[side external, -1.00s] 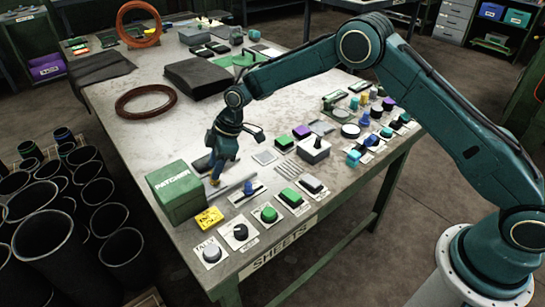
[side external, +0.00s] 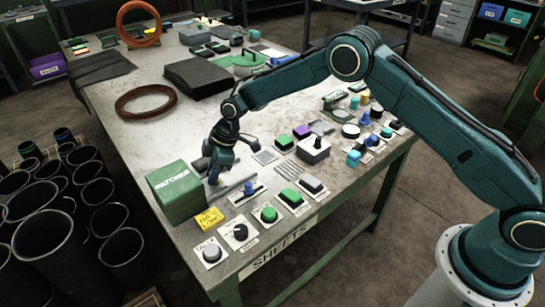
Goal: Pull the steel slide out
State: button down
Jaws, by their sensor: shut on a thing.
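The steel slide (side external: 236,186) looks like a thin grey bar lying low on the bench, just right of the green PATCHER box (side external: 176,193). My gripper (side external: 213,181) points down at the bar's left end, close beside the box's right side. It is shut on the slide there. The fingertips and the gripped end are small and partly hidden, so the exact hold is hard to see.
A yellow tag (side external: 209,218) lies in front of the box. A blue-knobbed control (side external: 249,188), a green button (side external: 269,214) and several other controls line the front edge. A brown ring (side external: 146,101) and a black folded sheet (side external: 201,78) lie behind. Bare bench lies behind the box.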

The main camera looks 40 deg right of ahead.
jog(key=d, duration=1)
jog(key=shift+d, duration=0.3)
jog(key=c, duration=1.3)
grip_release()
jog(key=shift+d, duration=0.1)
jog(key=shift+r, duration=0.15)
jog(key=shift+v, duration=6.75)
jog(key=shift+s, duration=0.15)
